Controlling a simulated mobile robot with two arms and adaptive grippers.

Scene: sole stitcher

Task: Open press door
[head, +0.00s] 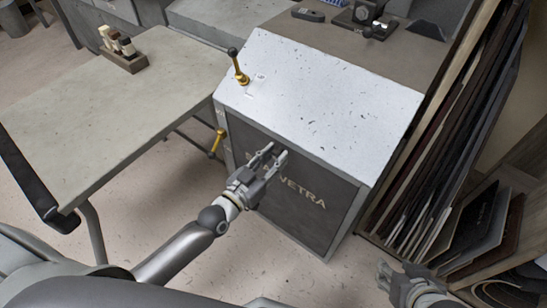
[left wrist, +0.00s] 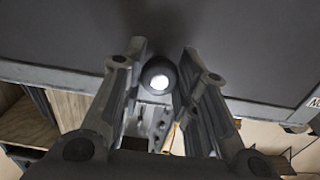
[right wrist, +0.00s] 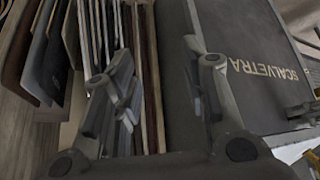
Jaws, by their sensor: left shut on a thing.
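The press is a grey cabinet with a speckled light top (head: 320,100) and a dark front door (head: 310,180) lettered SCALVETRA. The door looks closed, flush in its frame. My left gripper (head: 274,156) is in front of the door's upper part. In the left wrist view its fingers (left wrist: 165,65) are shut on a round dark knob (left wrist: 158,77) with a bright centre. The knob is hidden in the head view. My right gripper (head: 388,274) is at the lower right, beside the cabinet. In the right wrist view its fingers (right wrist: 160,85) are apart and empty.
A brass lever (head: 241,76) stands on the press top, and another brass handle (head: 217,143) is at its left side. A table (head: 90,120) with a small tool block (head: 123,56) stands left. Upright sheets (head: 445,150) fill a rack at right. Floor before the door is clear.

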